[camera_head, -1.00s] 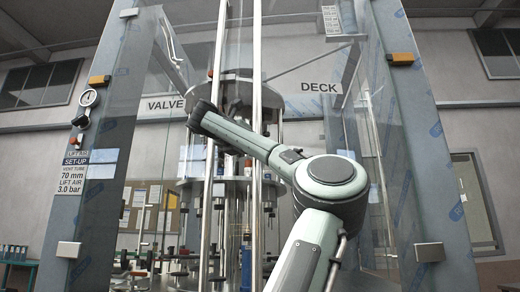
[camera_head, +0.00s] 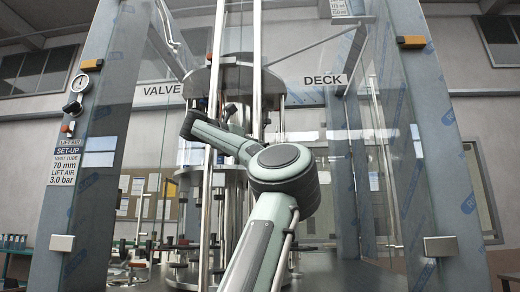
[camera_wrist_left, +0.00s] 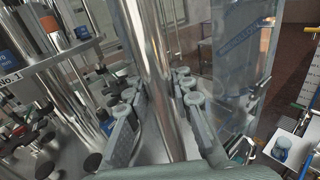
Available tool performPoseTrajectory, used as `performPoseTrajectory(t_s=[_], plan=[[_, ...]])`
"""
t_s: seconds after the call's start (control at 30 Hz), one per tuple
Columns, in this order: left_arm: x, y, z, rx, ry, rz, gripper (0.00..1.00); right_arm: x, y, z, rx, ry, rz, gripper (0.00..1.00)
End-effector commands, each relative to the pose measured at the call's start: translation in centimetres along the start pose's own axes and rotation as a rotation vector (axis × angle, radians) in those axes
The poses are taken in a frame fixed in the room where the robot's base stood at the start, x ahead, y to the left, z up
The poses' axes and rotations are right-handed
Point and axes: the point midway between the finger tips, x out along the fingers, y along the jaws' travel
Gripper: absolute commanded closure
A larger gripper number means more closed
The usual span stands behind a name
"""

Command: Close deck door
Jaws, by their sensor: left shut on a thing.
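The glass deck door with its DECK label (camera_head: 325,80) stands right of centre in the head view. Two steel upright bars run side by side at the middle, a left bar (camera_head: 212,150) and a right bar (camera_head: 257,70). In the left wrist view my left gripper (camera_wrist_left: 160,88) has its grey fingers on either side of a polished upright bar (camera_wrist_left: 150,45) and is shut on it. My right gripper is not seen.
A VALVE label (camera_head: 160,93) shows at left. Inside is the steel filler (camera_head: 232,80). The wrist view shows a white tray (camera_wrist_left: 290,150) at right.

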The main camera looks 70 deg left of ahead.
Motion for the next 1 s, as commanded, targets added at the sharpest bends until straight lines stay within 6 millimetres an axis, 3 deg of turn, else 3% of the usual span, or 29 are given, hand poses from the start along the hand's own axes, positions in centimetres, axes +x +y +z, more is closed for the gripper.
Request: performPoseTrajectory(t_s=[0.23,0.27,0.47,0.77,0.87,1.0], plan=[[-0.3,0.5,0.4,-0.003,-0.013,0.013,1.00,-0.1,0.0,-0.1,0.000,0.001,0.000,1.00],[-0.3,0.5,0.4,-0.002,-0.013,0.013,0.80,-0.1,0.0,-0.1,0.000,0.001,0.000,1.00],[-0.2,0.4,0.3,-0.002,-0.010,0.011,0.56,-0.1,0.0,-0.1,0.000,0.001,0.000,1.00],[-0.2,0.1,0.2,0.000,-0.006,0.006,0.56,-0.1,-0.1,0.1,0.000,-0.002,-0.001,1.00],[-0.9,0.1,0.3,0.000,-0.007,0.007,0.56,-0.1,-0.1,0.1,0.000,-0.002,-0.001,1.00],[-3.2,0.2,0.3,-0.003,-0.011,0.008,0.56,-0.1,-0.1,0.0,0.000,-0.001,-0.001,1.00]])
